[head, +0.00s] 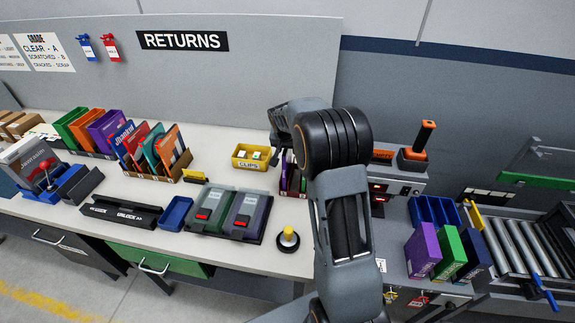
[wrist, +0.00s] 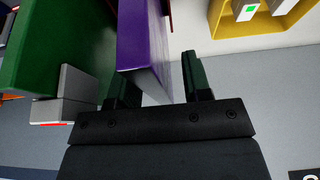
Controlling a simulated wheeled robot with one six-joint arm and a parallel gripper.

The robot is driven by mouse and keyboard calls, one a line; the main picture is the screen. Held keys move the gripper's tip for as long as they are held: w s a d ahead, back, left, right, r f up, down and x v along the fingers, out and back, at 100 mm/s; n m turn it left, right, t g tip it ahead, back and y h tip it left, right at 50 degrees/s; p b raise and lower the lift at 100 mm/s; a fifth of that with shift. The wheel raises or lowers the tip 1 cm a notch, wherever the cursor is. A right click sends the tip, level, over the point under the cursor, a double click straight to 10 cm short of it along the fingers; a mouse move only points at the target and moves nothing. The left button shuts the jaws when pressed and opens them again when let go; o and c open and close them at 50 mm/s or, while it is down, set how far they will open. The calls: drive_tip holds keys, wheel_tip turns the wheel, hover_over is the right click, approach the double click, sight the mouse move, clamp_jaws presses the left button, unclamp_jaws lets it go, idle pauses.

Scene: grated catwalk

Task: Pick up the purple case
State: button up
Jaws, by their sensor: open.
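A purple case (wrist: 140,40) stands on edge in the wrist view, its near end reaching between the two dark fingers of my gripper (wrist: 155,80). The fingers are open; a gap shows between the case and the right finger. The left finger is partly hidden beside the case. A green case (wrist: 55,45) stands just left of it. In the head view, slim purple and green cases (head: 291,179) stand in a small rack beside the yellow bin, partly covered by my arm.
The yellow clips bin (head: 251,157) stands close to the rack; it also shows in the wrist view (wrist: 225,45). A yellow-topped button (head: 288,238) sits at the bench's front edge.

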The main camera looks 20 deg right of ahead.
drive_tip(key=shift+c, duration=0.3)
clamp_jaws()
idle(0.3)
